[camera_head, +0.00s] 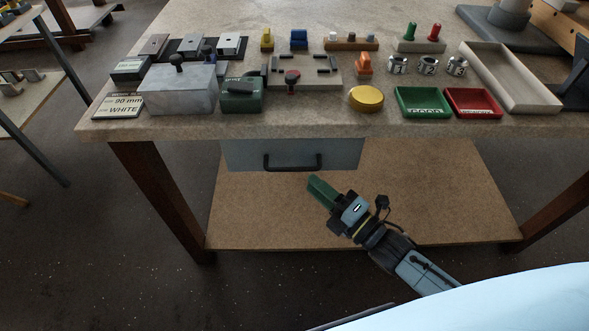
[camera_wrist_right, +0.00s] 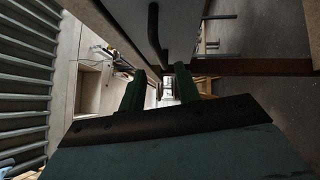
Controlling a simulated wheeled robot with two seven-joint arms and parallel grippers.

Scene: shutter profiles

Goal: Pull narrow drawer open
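The narrow drawer (camera_head: 240,154) has a plain grey-blue front and sits under the front edge of the workbench; it looks shut. Its black bar handle (camera_head: 292,155) is on the front. In the right wrist view the drawer front (camera_wrist_right: 186,22) and the dark handle (camera_wrist_right: 154,28) show at the top, beyond the fingers. My right gripper (camera_head: 318,187) has green fingers and is just below and right of the handle, not touching it. In the right wrist view its fingers (camera_wrist_right: 158,92) are apart with nothing between them. My left gripper is not in view.
The workbench top (camera_head: 320,128) above carries a grey block, a yellow disc (camera_head: 366,98), green and red trays and several small parts. A lower wooden shelf (camera_head: 270,215) lies below the drawer. A bench leg (camera_head: 160,195) stands at the left.

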